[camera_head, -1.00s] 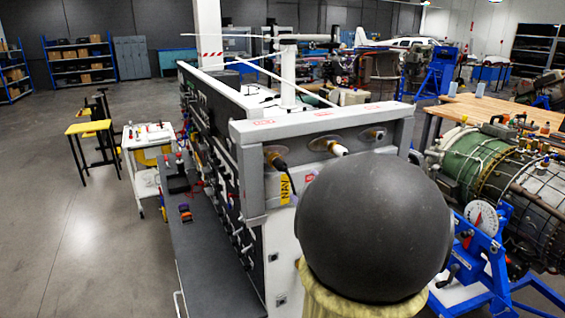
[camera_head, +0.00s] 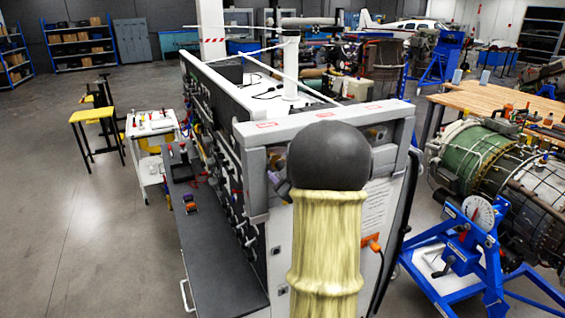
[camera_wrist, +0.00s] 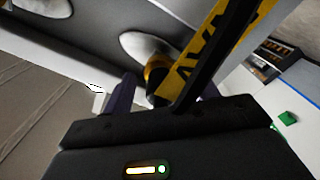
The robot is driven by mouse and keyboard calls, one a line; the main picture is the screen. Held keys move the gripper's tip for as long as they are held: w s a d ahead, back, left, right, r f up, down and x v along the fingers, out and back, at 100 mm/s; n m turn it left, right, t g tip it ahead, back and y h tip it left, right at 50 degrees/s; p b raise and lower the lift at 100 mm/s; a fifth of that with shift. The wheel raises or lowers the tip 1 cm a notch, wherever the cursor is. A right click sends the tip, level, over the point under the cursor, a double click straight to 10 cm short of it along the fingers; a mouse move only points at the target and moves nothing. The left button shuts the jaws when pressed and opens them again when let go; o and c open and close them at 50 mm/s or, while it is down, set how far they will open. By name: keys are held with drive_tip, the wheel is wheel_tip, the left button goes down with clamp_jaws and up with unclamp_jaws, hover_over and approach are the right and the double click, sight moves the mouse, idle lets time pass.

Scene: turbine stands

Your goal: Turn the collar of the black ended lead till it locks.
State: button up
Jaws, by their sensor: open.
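In the wrist view the black ended lead (camera_wrist: 186,98) sits at a round metal socket plate (camera_wrist: 140,46) on the grey panel. A gold-coloured ring shows between its black end and the plate. A yellow tag with black letters (camera_wrist: 215,45) runs beside its cable. My gripper (camera_wrist: 164,92) is open, with one purple finger on each side of the black end. I cannot tell whether the fingers touch it. In the head view my arm hides the lead, and only a bit of my gripper (camera_head: 275,182) shows at the grey frame (camera_head: 255,165).
The panel is the end of a long bench unit (camera_head: 215,245). Another round plate with a pale fitting (camera_wrist: 40,8) is close by in the wrist view. An orange plug (camera_head: 372,243) is lower on the white end face. A turbine on a blue stand (camera_head: 455,250) stands to the right.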

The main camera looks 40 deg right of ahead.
drive_tip(key=c, duration=1)
drive_tip(key=shift+m+b, duration=0.3)
drive_tip(key=shift+b, duration=0.05)
drive_tip(key=shift+f+m+b, duration=0.1)
drive_tip(key=shift+m+b, duration=0.65)
drive_tip(key=shift+m, duration=0.35)
drive_tip(key=m+b, duration=0.1)
drive_tip(key=m, duration=0.1)
drive_tip(key=shift+m, duration=0.3)
drive_tip(key=m, duration=0.6)
drive_tip(key=shift+a, duration=0.1)
